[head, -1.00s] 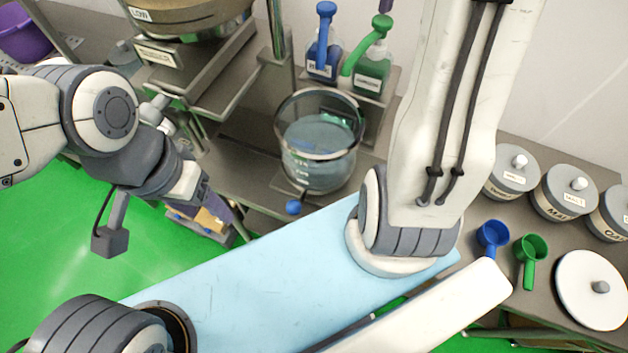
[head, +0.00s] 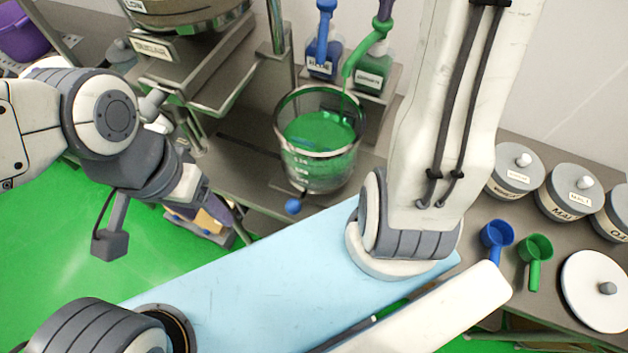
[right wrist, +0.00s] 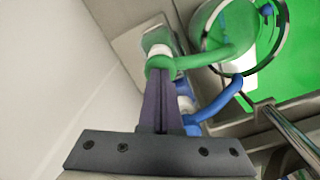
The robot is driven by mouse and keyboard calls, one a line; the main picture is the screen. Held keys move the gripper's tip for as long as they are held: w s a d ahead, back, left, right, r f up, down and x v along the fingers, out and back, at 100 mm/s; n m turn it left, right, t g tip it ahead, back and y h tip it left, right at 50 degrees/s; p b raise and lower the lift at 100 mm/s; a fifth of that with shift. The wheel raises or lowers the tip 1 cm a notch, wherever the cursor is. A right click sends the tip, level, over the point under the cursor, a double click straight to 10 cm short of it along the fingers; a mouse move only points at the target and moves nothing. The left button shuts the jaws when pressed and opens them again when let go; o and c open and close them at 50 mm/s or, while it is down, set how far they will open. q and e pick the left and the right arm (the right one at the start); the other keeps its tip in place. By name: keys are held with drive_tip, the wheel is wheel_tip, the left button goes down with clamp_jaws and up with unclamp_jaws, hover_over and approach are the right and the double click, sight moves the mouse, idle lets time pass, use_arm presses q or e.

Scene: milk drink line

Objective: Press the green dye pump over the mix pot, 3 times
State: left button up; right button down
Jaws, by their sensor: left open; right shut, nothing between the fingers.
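The green dye pump (head: 355,57) sits on its bottle (head: 373,76) at the back, its spout reaching over the glass mix pot (head: 318,170). A thin green stream falls from the spout into the pot, and the liquid there is green. My right gripper (head: 385,12) is shut and empty, its purple fingertips on top of the pump head, which is pressed down. In the right wrist view the shut fingers (right wrist: 161,78) touch the green pump head (right wrist: 160,64). My left gripper (head: 215,205) is open and away from the pump, left of the pot; its fingertips are hard to make out.
A blue pump bottle (head: 323,62) stands left of the green one. A metal stand with a large vessel (head: 185,15) is at the back left. Lidded jars (head: 515,172) and blue (head: 496,234) and green (head: 535,246) scoops lie at the right.

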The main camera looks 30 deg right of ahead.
idle(0.3)
drive_tip(key=shift+r+p, duration=1.35)
drive_tip(key=shift+p, duration=0.15)
drive_tip(key=shift+f, duration=0.15)
drive_tip(key=shift+f+b, duration=0.95)
drive_tip(key=shift+f, duration=0.4)
drive_tip(key=shift+r+p, duration=1.45)
drive_tip(key=shift+r, duration=0.05)
